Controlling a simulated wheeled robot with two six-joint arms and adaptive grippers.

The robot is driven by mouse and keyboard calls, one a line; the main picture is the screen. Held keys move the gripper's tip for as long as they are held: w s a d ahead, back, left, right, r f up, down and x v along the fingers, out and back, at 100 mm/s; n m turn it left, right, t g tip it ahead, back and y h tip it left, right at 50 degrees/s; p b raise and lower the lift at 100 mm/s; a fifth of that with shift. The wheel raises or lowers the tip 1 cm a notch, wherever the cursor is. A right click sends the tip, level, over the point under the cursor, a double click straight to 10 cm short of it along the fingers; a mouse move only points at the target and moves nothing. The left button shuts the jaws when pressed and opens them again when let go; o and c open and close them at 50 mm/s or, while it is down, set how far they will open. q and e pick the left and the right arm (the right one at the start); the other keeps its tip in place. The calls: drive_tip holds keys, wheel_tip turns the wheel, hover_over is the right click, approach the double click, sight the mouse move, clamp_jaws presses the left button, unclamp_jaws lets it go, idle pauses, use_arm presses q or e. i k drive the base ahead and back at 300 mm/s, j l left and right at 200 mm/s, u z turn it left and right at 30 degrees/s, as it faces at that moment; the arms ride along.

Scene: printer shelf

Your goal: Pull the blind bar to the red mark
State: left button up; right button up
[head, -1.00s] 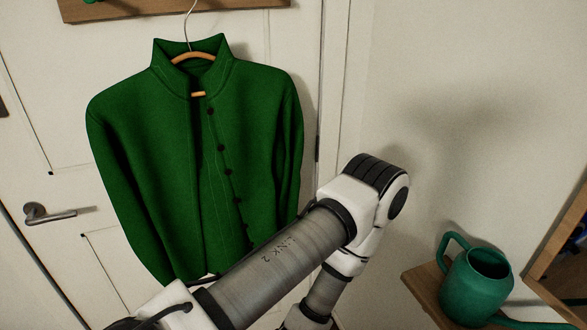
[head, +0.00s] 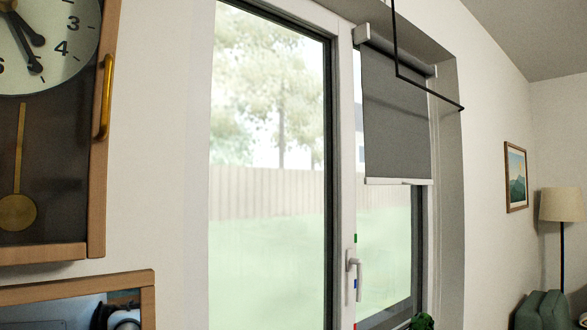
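The grey roller blind (head: 396,120) hangs part-way down over the right window pane. Its white blind bar (head: 398,181) runs along the lower edge, well above the window handle. Small coloured marks sit on the white window frame beside the pane: a green mark (head: 355,238), a blue mark (head: 355,284), and a red mark (head: 356,325) at the bottom edge of the picture. The bar is above all three marks. Neither of my grippers is in this view.
A white window handle (head: 353,274) juts from the frame between the marks. A black rod (head: 430,90) crosses in front of the blind's top. A pendulum clock (head: 45,120) hangs at left. A lamp (head: 563,205) and green armchair (head: 543,310) stand at far right.

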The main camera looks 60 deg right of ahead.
sight(394, 157)
drive_tip(key=z, duration=2.5)
drive_tip(key=i+l, duration=0.15)
drive_tip(key=l, duration=0.15)
drive_tip(key=i+l, duration=0.15)
drive_tip(key=l, duration=0.15)
drive_tip(key=i+l, duration=0.1)
drive_tip(key=l, duration=0.2)
drive_tip(key=i+l+u, duration=0.15)
drive_tip(key=l+u, duration=0.25)
drive_tip(key=i+l+u, duration=0.1)
drive_tip(key=l+u, duration=0.25)
drive_tip(key=l, duration=0.3)
drive_tip(key=l+u, duration=0.8)
drive_tip(key=l, duration=0.3)
